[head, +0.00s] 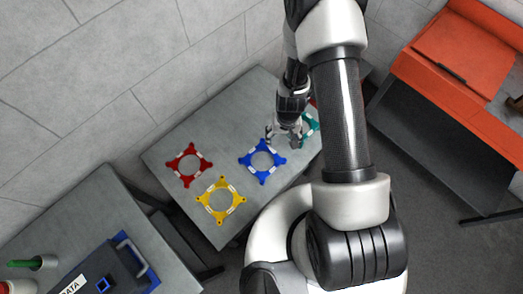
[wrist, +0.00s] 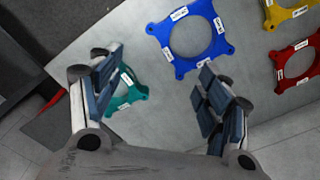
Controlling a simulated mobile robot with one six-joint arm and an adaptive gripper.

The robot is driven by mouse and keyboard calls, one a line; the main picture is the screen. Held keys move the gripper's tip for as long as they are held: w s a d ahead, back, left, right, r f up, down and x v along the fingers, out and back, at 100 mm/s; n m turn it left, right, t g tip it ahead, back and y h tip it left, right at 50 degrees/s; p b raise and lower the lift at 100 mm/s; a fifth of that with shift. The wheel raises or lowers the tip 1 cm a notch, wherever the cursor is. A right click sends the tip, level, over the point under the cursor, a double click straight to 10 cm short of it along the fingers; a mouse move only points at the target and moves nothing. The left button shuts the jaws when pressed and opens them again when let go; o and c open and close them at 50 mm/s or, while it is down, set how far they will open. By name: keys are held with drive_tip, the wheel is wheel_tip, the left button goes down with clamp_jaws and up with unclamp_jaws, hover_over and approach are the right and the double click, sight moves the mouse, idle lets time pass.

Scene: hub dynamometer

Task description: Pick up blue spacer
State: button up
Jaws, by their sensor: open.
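The blue spacer (head: 251,164) is a flat ring with four corner lobes and white labels, lying on the grey table. In the wrist view the blue spacer (wrist: 222,47) lies beyond the fingertips, up and to the right. My gripper (head: 284,137) is open and empty, above the table between the blue spacer and a teal spacer (head: 312,126). In the wrist view my gripper (wrist: 158,75) has its fingers spread apart, with the teal spacer (wrist: 128,98) seen partly hidden behind the left finger.
A red spacer (head: 178,164) and a yellow spacer (head: 211,213) lie on the same grey table (head: 160,150), left of the blue one. An orange cabinet (head: 450,60) stands at the right. Another table (head: 80,225) at lower left holds a dark case (head: 90,275).

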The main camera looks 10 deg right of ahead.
sight(280, 160)
drive_tip(key=f+b, duration=0.5)
drive_tip(key=f, duration=0.1)
drive_tip(key=f+b, duration=1.2)
drive_tip(key=f, duration=0.1)
drive_tip(key=shift+s+d, duration=0.1)
drive_tip(key=shift+s, duration=0.2)
drive_tip(key=shift+r, duration=0.15)
drive_tip(key=shift+c, duration=0.6)
drive_tip(key=c, duration=1.5)
